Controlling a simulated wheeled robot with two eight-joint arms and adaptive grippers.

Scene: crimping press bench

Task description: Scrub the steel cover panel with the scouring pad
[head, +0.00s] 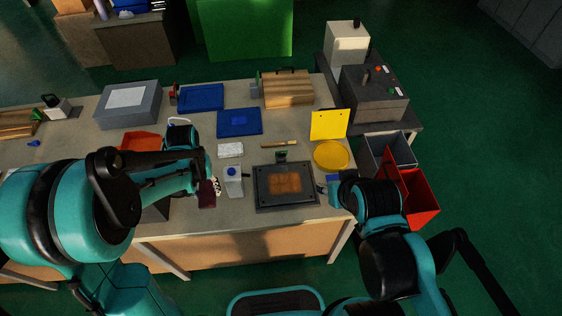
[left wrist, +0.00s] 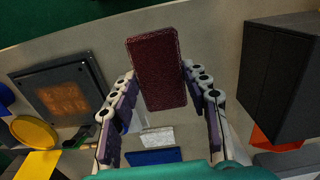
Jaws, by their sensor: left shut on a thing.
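The steel cover panel (head: 262,199) is a dark square plate with a brown stained patch in its middle, lying flat near the bench's front edge. It also shows at the left of the left wrist view (left wrist: 32,88). The scouring pad (left wrist: 157,72) is a dark red block. My left gripper (left wrist: 158,88) is shut on it, with fingers on both sides.
The white bottle with a blue cap (head: 233,183) stands between pad and panel. A white cloth-like block (head: 230,150), a wooden-handled tool (head: 279,144) and a yellow disc (head: 331,155) lie behind. A dark box (left wrist: 280,75) is beside my left gripper. Bins (head: 413,197) stand right.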

